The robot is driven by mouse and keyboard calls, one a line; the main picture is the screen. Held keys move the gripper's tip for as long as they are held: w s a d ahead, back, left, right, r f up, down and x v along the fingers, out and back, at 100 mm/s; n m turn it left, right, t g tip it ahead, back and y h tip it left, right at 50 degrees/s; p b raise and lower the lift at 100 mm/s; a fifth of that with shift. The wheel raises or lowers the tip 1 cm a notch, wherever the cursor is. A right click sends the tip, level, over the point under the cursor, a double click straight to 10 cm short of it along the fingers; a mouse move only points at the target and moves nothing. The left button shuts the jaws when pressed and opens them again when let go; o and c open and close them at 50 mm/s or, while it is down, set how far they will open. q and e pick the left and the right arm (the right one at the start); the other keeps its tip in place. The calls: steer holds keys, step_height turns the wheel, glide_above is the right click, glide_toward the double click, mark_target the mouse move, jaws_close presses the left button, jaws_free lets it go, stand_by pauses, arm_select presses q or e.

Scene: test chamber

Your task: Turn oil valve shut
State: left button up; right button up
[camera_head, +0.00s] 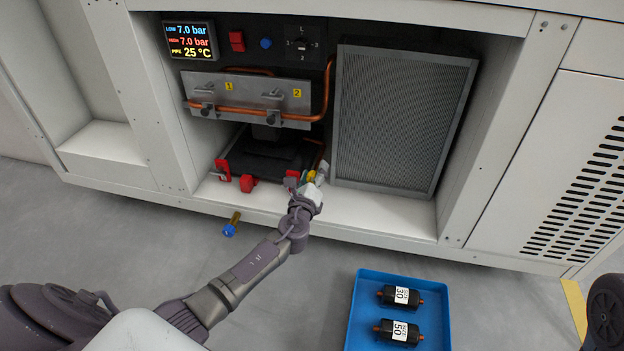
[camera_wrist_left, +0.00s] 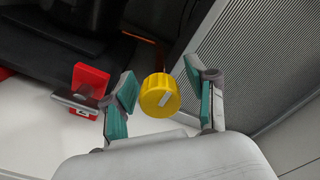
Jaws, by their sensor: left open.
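The oil valve is a round yellow knob with a pale bar mark on its face. It shows in the left wrist view (camera_wrist_left: 159,96) and, partly hidden, in the head view (camera_head: 311,175). My left gripper (camera_head: 316,176) reaches into the low front of the cabinet. In the left wrist view its two green-padded fingers (camera_wrist_left: 164,100) stand apart, one on each side of the knob. The knob lies between them, with a visible gap to each finger. My right gripper is not in view.
A red clamp (camera_wrist_left: 90,80) stands just left of the fingers. A grey mesh filter panel (camera_head: 400,120) stands at right. A display (camera_head: 190,41) reads 7.0 bar, 7.0 bar, 25 °C. A blue tray (camera_head: 365,310) with two black cylinders and a blue-tipped piece (camera_head: 230,228) lie on the floor.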

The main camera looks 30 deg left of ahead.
arm_select(q)
steer(key=v, duration=1.1)
steer(key=shift+s, duration=0.4)
steer(key=shift+d, duration=0.1)
